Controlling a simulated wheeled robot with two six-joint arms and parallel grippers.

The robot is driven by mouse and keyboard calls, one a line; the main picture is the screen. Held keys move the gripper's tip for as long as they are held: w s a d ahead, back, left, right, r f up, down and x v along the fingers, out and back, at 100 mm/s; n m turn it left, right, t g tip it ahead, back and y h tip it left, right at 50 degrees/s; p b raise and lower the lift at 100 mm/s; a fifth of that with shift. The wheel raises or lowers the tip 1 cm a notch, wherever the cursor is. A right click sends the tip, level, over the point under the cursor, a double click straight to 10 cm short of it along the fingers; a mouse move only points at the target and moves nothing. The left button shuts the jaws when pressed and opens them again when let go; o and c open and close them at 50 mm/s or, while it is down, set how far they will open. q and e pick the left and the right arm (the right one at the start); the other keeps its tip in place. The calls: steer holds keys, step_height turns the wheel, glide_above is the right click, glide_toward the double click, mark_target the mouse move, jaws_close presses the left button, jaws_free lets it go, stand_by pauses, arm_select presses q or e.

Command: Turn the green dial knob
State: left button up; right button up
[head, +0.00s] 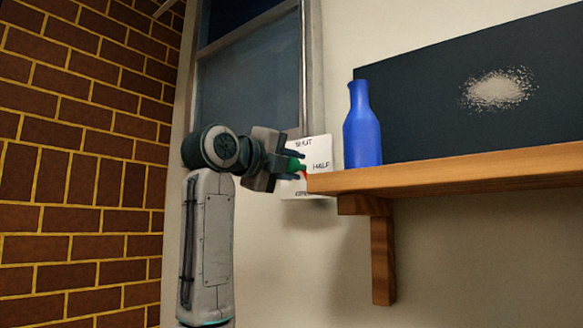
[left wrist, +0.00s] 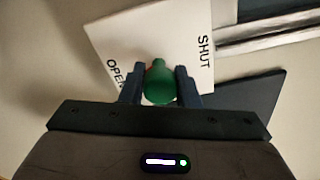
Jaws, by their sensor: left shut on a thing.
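The green dial knob (head: 297,164) sits on a white wall plate (head: 318,150) marked SHUT and HALF, with a third, lower label partly hidden. A red mark shows just below the knob. My left gripper (head: 292,167) is shut on the knob. In the left wrist view the green knob (left wrist: 160,84) lies between the two dark fingers of the left gripper (left wrist: 160,88), and the white plate (left wrist: 140,35) behind it shows OPEN and SHUT. My right gripper is in neither view.
A wooden shelf (head: 450,176) on a bracket (head: 383,255) juts out right beside the plate. A blue bottle (head: 362,128) stands on it before a dark panel (head: 430,100). A window (head: 250,85) is behind my left arm. A brick wall (head: 80,150) is at left.

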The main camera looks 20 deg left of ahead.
arm_select(q)
steer(key=m, duration=0.4)
steer(key=shift+f+m, duration=0.15)
steer(key=shift+m, duration=0.55)
steer(key=o, duration=1)
steer(key=shift+c, duration=0.2)
steer(key=shift+s, duration=0.1)
